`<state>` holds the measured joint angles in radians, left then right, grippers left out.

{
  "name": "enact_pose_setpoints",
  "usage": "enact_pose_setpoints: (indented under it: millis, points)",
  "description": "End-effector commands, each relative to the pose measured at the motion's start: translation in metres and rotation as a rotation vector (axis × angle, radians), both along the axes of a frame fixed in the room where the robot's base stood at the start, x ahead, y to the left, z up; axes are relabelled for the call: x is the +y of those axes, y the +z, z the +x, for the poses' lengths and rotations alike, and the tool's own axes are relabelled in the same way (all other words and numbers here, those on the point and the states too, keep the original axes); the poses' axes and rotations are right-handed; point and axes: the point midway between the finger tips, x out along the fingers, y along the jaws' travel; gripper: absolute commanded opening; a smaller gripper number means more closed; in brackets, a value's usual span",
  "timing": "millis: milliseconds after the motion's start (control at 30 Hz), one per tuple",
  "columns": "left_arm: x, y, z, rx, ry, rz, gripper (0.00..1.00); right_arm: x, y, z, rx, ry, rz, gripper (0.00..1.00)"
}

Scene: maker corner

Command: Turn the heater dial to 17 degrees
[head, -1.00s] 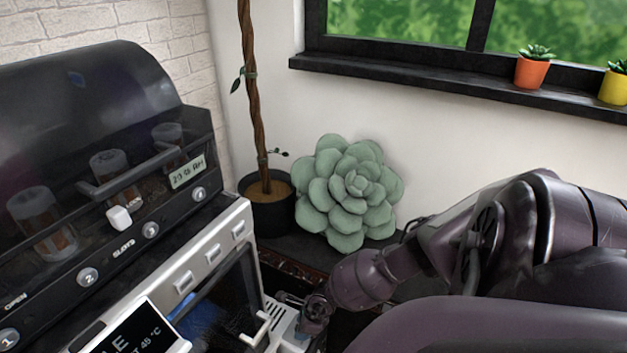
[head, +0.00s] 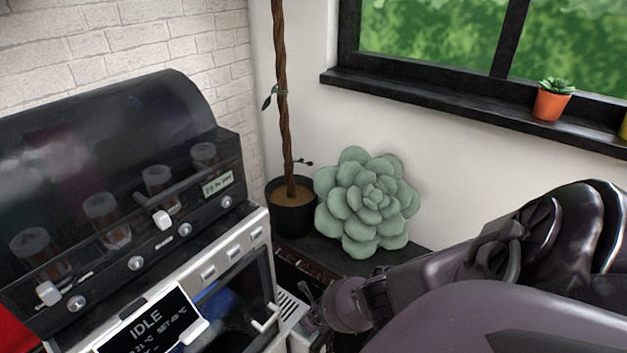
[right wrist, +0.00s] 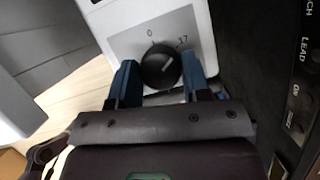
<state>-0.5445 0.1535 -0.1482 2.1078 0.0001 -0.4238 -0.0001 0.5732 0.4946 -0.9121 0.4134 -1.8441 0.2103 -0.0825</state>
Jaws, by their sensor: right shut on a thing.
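The heater dial (right wrist: 160,66) is a round black knob on a grey panel of the white heater (right wrist: 204,32) in the right wrist view. The panel has a "0" above the dial and a "17" at its upper right. My right gripper (right wrist: 159,72) is shut on the dial, with one blue finger on each side. In the head view my right gripper (head: 312,318) is low in the middle, beside a white slotted top (head: 292,308); the dial is hidden there. My left gripper is not in view.
A black-lidded machine with a screen reading IDLE (head: 146,322) stands at the left. A potted trunk (head: 292,212) and a large green succulent (head: 368,205) are behind my right arm. A dark labelled panel (right wrist: 290,80) stands close on the right in the wrist view.

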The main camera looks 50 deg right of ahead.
Motion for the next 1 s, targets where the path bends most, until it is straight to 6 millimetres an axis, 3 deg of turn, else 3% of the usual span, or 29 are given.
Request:
enact_pose_setpoints:
  millis: [967, 1000]
  points:
    - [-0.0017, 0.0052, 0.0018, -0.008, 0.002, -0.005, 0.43, 0.0011, -0.0004, 0.0005, -0.001, -0.082, 0.000, 0.20]
    - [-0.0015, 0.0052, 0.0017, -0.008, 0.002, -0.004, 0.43, 0.0011, -0.0004, 0.0005, -0.001, -0.082, 0.000, 0.48]
